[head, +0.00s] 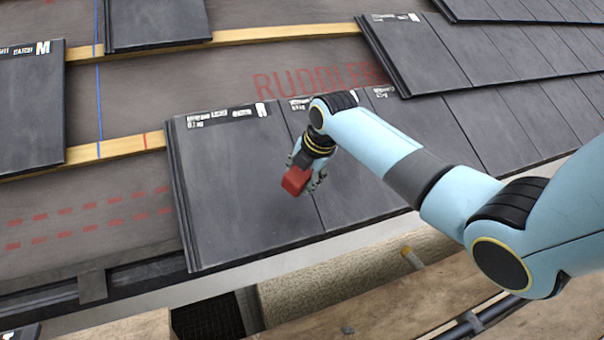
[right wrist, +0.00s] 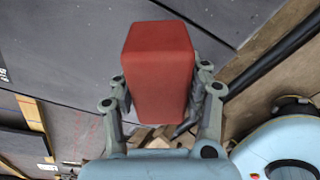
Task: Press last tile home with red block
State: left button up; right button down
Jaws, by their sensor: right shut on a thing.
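The red block (head: 296,180) is held in my right gripper (head: 308,178), over the dark grey tile (head: 235,200) at the left end of the lower row. In the right wrist view the red block (right wrist: 158,70) sits between the two fingers of the right gripper (right wrist: 163,100), which are shut on it. I cannot tell whether the block touches the tile. The tile lies against its neighbour (head: 345,185) on the right, with a narrow seam between them. My left gripper is not in view.
A wooden batten (head: 115,148) with a red mark runs left of the tile. Bare underlay (head: 85,215) with red dashes lies to the left. Another tile (head: 30,110) sits at the upper left. Below the eave are a gutter edge and a rough wall (head: 345,275).

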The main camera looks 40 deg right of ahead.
jog(key=shift+f, duration=0.1)
jog(key=shift+b+x, duration=1.25)
jog(key=shift+x, duration=0.25)
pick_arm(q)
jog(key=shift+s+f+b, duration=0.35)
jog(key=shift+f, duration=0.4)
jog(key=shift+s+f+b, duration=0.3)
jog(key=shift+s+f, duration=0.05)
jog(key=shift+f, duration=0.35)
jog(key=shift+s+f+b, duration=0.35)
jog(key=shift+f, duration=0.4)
pick_arm(e)
jog(key=shift+w+d+f, duration=0.2)
jog(key=shift+w+f, duration=0.2)
jog(key=shift+f, duration=0.15)
jog(key=shift+w+d+f, duration=0.15)
jog(key=shift+w+f, duration=0.25)
jog(key=shift+f, duration=0.15)
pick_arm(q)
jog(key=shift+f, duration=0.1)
pick_arm(e)
jog(key=shift+f, duration=0.15)
